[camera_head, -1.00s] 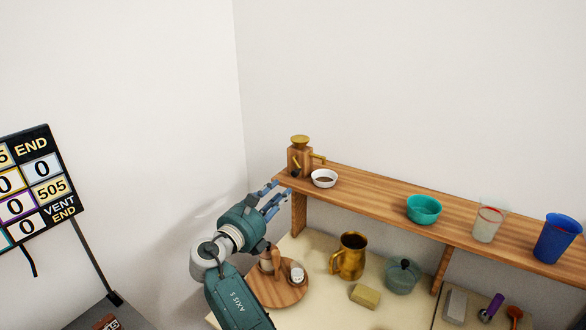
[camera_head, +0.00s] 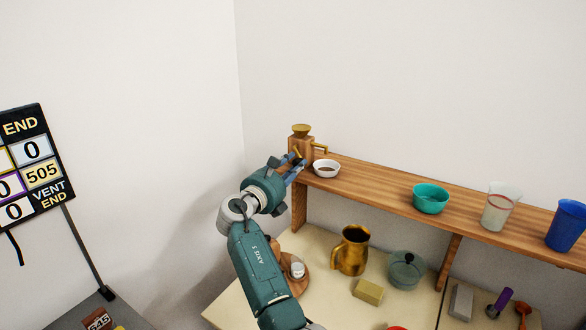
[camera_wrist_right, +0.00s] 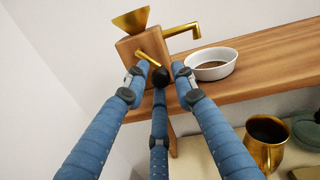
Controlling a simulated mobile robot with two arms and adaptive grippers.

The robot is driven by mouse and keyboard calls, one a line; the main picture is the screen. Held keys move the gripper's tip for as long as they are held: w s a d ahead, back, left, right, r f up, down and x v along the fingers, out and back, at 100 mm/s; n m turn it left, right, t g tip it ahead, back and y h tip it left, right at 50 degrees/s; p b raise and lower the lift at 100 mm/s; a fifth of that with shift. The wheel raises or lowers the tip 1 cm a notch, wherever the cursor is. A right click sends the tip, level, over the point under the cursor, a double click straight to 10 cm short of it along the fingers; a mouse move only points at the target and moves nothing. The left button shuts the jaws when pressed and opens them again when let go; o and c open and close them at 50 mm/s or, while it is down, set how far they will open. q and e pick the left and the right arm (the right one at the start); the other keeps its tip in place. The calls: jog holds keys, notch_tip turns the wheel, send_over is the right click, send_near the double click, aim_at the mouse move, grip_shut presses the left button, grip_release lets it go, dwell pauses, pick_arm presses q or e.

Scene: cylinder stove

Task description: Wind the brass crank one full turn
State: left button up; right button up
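A wooden mill (camera_head: 309,147) with a brass funnel on top stands at the left end of the wooden shelf. It also shows in the right wrist view (camera_wrist_right: 128,48). The brass crank (camera_wrist_right: 145,58) sticks out of its front face and ends in a black knob (camera_wrist_right: 160,77). My right gripper (camera_head: 294,160) is at the front of the mill. In the right wrist view its blue fingers (camera_wrist_right: 159,80) are spread around the knob, with gaps at the left and right. I cannot tell whether the lower finger touches it. My left gripper is not in view.
A brass spout (camera_wrist_right: 182,31) points right from the mill. A white bowl (camera_head: 326,169) with brown contents stands close right of it. A teal bowl (camera_head: 430,199) and cups are further right. A brass jug (camera_head: 351,252) stands on the counter below. A wall is to the left.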

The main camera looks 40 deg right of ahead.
jog(key=shift+c, duration=1)
grip_shut()
pick_arm(q)
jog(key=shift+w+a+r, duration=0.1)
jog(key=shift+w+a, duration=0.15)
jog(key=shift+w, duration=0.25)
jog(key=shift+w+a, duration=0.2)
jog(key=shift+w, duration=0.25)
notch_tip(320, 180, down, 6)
jog(key=b, duration=0.6)
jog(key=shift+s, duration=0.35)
pick_arm(e)
jog(key=shift+w+a+f+m, duration=0.15)
jog(key=shift+w+m, duration=0.2)
jog(key=shift+m, duration=0.85)
jog(key=shift+w+a+f+m, duration=0.1)
jog(key=shift+w+m, duration=0.25)
jog(key=shift+m, duration=0.85)
jog(key=shift+w+a+f+m, duration=0.15)
jog(key=shift+w+m, duration=0.2)
jog(key=shift+m, duration=0.85)
